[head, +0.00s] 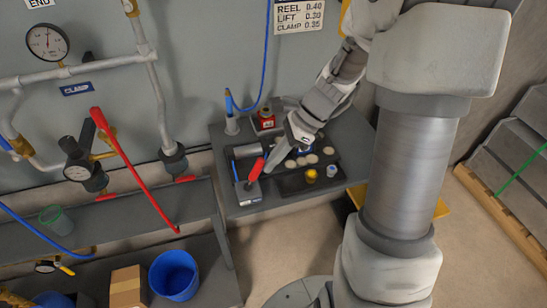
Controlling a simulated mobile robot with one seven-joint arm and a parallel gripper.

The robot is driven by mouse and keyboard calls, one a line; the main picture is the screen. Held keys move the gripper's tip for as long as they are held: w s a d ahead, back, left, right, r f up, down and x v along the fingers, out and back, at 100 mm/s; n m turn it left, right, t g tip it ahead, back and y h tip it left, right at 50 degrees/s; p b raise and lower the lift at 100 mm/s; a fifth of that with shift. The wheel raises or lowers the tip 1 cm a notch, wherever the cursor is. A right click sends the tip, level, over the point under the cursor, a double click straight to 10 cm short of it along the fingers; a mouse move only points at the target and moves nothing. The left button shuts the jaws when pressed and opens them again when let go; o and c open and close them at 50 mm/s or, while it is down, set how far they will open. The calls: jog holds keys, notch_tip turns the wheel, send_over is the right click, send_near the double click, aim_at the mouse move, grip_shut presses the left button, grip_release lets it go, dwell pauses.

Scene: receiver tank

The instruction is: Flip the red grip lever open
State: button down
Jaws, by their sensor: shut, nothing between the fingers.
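The red grip lever (256,170) stands tilted on a small grey block (248,192) at the front left of the grey bench (231,211). Its red grip leans up and to the right. My gripper (270,168) reaches down from the upper right, with its fingertips right beside the red grip on its right side. The fingers are shut with nothing between them. I cannot tell whether the fingertips touch the grip. The lever's lower pivot is too small to make out.
A dark tray (293,183) with pale discs and a yellow part (311,175) lies right of the lever. Pipes with a long red handle (135,166) are at left. A blue bucket (174,275) sits below left.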

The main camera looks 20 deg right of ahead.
aim_at(261, 161)
jog(key=shift+a+r+h+p, duration=0.25)
jog(key=shift+r+h+p, duration=0.05)
jog(key=shift+p, duration=0.3)
jog(key=a+r+h+p, duration=0.1)
jog(key=h+p, duration=0.1)
jog(key=p, duration=0.3)
jog(key=shift+a+r, duration=0.25)
jog(key=shift+a, duration=0.1)
jog(key=a+h+p, duration=0.1)
jog(key=p, duration=0.2)
jog(key=a+h+p, duration=0.1)
jog(key=p, duration=0.1)
jog(key=shift+r+h+p, duration=0.2)
jog(key=shift+h+p, duration=0.1)
jog(key=shift+p, duration=0.1)
jog(key=shift+a+f+h+p, duration=0.15)
jog(key=shift+a+h+p, duration=0.15)
jog(key=shift+a+p, duration=0.75)
jog(key=shift+a+f+h+p, duration=0.1)
jog(key=shift+a+h+p, duration=0.2)
jog(key=shift+a+p, duration=0.75)
jog(key=shift+d+p, duration=0.15)
jog(key=shift+p, duration=0.15)
